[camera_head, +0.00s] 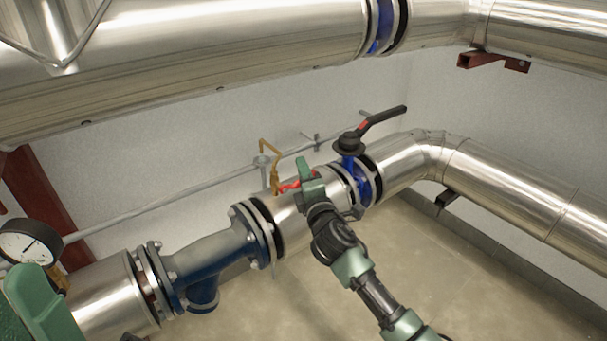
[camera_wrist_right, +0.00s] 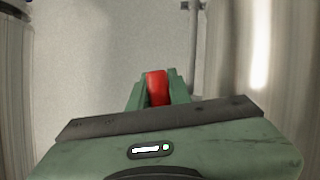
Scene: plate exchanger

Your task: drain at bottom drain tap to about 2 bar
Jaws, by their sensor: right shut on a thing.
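The drain tap is a small brass fitting (camera_head: 274,182) with a red lever (camera_head: 288,187) on the silver lower pipe. My right gripper (camera_head: 300,178) reaches it from the lower right and is shut on the red lever. In the right wrist view the red lever (camera_wrist_right: 157,87) sits between the green fingers of my right gripper (camera_wrist_right: 155,90). A round pressure gauge (camera_head: 30,243) with a white dial is at the far left; its reading is too small to tell. A green part of my left arm or gripper fills the lower left corner, and its fingers cannot be made out.
A blue valve (camera_head: 359,180) with a black lever (camera_head: 383,122) stands right of the tap. A blue strainer (camera_head: 208,267) is to the left. A large silver pipe (camera_head: 200,60) crosses above. A thin grey pipe (camera_head: 150,208) runs along the wall. Floor below right is clear.

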